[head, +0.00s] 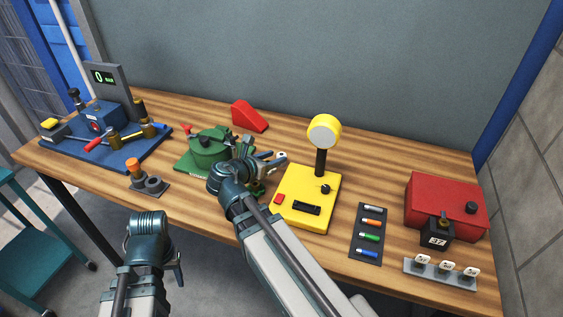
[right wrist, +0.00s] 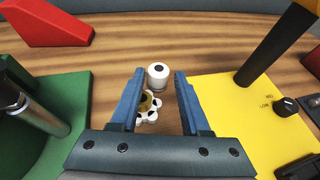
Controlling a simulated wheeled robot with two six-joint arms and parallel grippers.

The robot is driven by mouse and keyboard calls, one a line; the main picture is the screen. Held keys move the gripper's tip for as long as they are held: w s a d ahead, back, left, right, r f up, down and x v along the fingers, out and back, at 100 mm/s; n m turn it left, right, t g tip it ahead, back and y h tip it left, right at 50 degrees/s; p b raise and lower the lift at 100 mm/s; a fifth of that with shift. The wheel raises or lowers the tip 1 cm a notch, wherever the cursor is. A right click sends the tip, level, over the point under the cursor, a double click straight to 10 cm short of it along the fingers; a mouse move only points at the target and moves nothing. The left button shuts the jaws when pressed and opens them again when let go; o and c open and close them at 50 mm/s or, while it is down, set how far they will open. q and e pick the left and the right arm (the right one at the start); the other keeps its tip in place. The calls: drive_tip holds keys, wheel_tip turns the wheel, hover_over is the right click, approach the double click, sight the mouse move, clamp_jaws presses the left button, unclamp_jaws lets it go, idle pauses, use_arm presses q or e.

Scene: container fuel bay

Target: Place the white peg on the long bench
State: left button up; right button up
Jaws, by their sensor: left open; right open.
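In the right wrist view, a short white peg (right wrist: 157,76) with a dark dot on its end shows beyond the gap between my right fingertips, against the wooden long bench (right wrist: 205,52). My right gripper (right wrist: 157,78) is open, with clear gaps on both sides of the peg. A white lobed piece with black dots and a brass middle (right wrist: 147,110) shows nearer, between the fingers. In the head view my right gripper (head: 268,160) is over the bench between the green and yellow fixtures. My left gripper (head: 172,272) is open, low in front of the bench; its fingers are partly hidden.
A green fixture (head: 207,152) and a yellow base with a post (head: 306,205) flank my right gripper. A red wedge (head: 250,116) lies behind. A blue pump board (head: 115,155) stands left; a red box (head: 440,205) and a dark tray (head: 367,240) stand right.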

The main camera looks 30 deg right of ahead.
sight(282, 154)
drive_tip(key=shift+d, duration=0.1)
drive_tip(key=shift+w+d+f+b, duration=0.15)
drive_tip(key=shift+d+f+b, duration=0.05)
drive_tip(key=shift+f+b, duration=0.15)
drive_tip(key=b+x, duration=0.1)
drive_tip(key=x, duration=0.2)
drive_tip(key=shift+w+d+f+b, duration=0.15)
drive_tip(key=shift+f+b, duration=0.2)
drive_tip(key=shift+b, duration=0.05)
drive_tip(key=shift+w+d, duration=0.15)
drive_tip(key=shift+d, duration=0.25)
drive_tip(key=shift+c, duration=0.3)
drive_tip(key=shift+a, duration=0.1)
clamp_jaws()
